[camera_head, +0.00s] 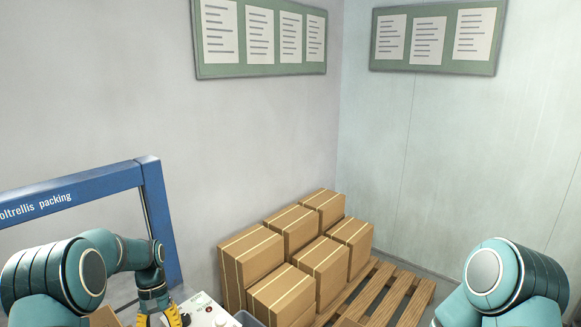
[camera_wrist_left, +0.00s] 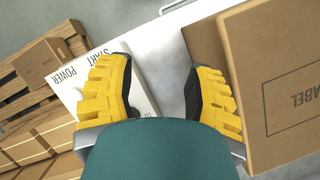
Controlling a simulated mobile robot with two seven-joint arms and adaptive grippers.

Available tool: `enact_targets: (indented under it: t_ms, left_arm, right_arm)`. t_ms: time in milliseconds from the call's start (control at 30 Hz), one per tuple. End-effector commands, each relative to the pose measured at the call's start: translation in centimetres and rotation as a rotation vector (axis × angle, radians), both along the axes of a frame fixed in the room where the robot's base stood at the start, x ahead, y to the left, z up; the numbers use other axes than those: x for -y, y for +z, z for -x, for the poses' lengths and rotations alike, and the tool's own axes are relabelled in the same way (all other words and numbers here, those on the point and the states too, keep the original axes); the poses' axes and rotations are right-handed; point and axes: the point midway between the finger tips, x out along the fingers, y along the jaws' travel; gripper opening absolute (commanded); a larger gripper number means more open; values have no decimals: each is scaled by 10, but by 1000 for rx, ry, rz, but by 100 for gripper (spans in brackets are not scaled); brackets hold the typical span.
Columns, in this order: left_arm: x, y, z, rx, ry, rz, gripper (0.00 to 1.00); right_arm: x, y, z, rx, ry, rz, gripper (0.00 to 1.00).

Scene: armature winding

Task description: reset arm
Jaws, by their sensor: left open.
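My left arm comes in from the lower left in the head view, bent at the elbow, with its gripper (camera_head: 171,317) low at the bottom edge. In the left wrist view the gripper's yellow fingers (camera_wrist_left: 158,85) are spread apart with nothing between them. Below the gap is a white surface (camera_wrist_left: 160,45). A white box marked START and POWER (camera_wrist_left: 142,97) is beside and partly behind the left finger. A cardboard box with a label (camera_wrist_left: 285,65) is close to the right finger. My right arm shows at the lower right of the head view; its gripper is out of view.
Stacked cardboard boxes (camera_head: 322,262) stand on a wooden pallet (camera_head: 398,290) in the corner. A blue frame (camera_head: 158,205) with packing lettering rises at the left. The white control box (camera_head: 203,309) also shows there. Green notice boards (camera_head: 260,70) hang on the walls.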

Motion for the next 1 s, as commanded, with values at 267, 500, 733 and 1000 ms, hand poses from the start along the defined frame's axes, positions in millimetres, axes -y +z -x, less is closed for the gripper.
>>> enact_targets:
  t_ms: [267, 500, 733, 1000]
  left_arm:
    - [61, -80, 27, 128, -49, 73, 52]
    - [136, -141, 83, 287, -74, 147, 52]
    - [195, -163, 153, 437, -76, 194, 52]
    - [220, -158, 200, 536, -72, 208, 52]
  right_arm:
    - [0, -5, 0, 0, 1, -1, 100]
    - [-1, -9, 2, -4, 5, -1, 100]
    - [-1, -13, 3, -8, 7, -2, 100]
    - [-1, -15, 4, -9, 8, -3, 100]
